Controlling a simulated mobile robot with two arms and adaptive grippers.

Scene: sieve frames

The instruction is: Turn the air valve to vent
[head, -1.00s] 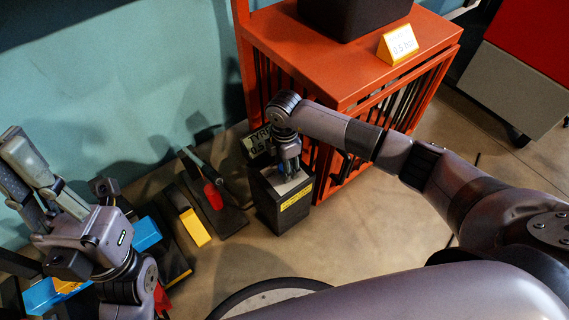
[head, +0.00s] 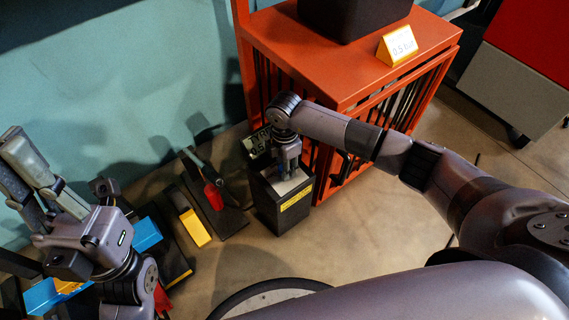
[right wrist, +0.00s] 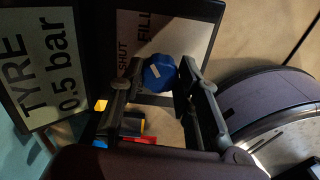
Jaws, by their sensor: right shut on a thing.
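The air valve's blue knob (right wrist: 160,73) shows in the right wrist view, with a short white mark on top. It sits on a dark box (head: 281,208) with a pale top plate (right wrist: 180,32), where SHUT and FILL can be read; no VENT label is visible. My right gripper (head: 289,171) points down over the box, its two fingers (right wrist: 155,88) closed on opposite sides of the knob. A sign (right wrist: 45,60) at the box's back reads TYRE 0.5 bar. My left gripper (head: 14,155) is at the far left, away from the valve, its fingers apart and empty.
Left of the box are a red-handled tool (head: 213,196), a yellow block (head: 195,227) and blue pieces (head: 146,234).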

